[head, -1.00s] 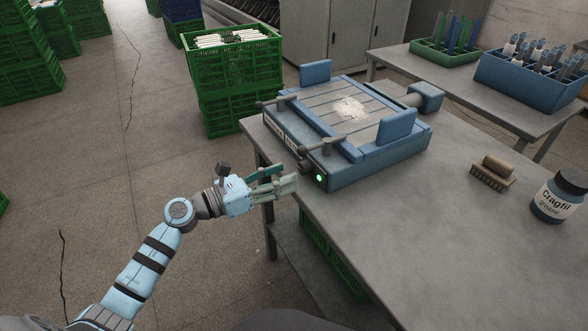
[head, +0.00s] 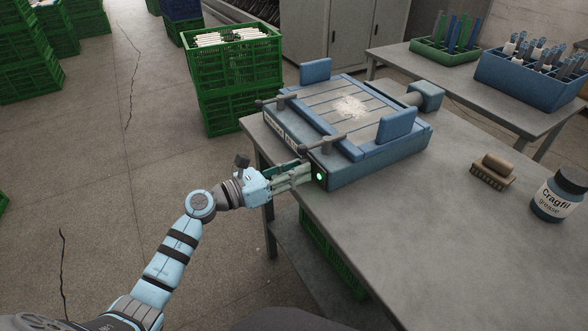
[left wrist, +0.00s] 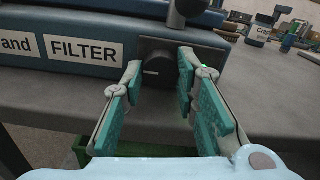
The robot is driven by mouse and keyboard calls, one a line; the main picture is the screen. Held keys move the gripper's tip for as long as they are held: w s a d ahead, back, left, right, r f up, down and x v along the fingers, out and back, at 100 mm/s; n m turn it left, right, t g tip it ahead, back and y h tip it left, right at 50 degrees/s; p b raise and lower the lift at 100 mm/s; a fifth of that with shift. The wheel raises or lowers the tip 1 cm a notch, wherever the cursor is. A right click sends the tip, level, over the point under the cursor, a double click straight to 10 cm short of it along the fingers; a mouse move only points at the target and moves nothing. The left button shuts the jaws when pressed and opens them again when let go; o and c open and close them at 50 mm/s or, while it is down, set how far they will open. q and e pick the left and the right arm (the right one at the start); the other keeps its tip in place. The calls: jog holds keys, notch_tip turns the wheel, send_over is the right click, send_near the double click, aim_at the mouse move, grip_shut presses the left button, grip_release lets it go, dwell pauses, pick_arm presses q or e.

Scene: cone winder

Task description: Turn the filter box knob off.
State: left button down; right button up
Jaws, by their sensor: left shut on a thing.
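The blue filter box (head: 372,167) sits on the grey table, with a FILTER label (left wrist: 84,48) on its front in the left wrist view. Its dark knob (left wrist: 158,72) is right of the label and carries a short white mark lying roughly level. My left gripper (head: 304,173) reaches the box front from the left and is shut on the knob. In the left wrist view its fingers (left wrist: 160,68) stand on either side of the knob. The fingers hide the knob in the head view. A green light (head: 320,177) glows beside the knob. My right gripper is not in view.
A brush (head: 492,172) and a grease jar (head: 558,197) stand on the table (head: 420,240) at right. Dark clamp handles (head: 325,143) jut above the box front. Green crates (head: 232,85) stand on the floor behind. The table's front middle is clear.

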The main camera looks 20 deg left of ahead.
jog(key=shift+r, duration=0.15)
pick_arm(q)
jog(key=shift+r+n+p, duration=0.1)
jog(key=shift+n+p, duration=1.35)
jog(key=shift+n, duration=0.05)
jog(key=shift+n+p, duration=0.55)
jog(key=shift+n, duration=0.15)
jog(key=shift+n+p, duration=0.65)
jog(key=shift+n, duration=0.55)
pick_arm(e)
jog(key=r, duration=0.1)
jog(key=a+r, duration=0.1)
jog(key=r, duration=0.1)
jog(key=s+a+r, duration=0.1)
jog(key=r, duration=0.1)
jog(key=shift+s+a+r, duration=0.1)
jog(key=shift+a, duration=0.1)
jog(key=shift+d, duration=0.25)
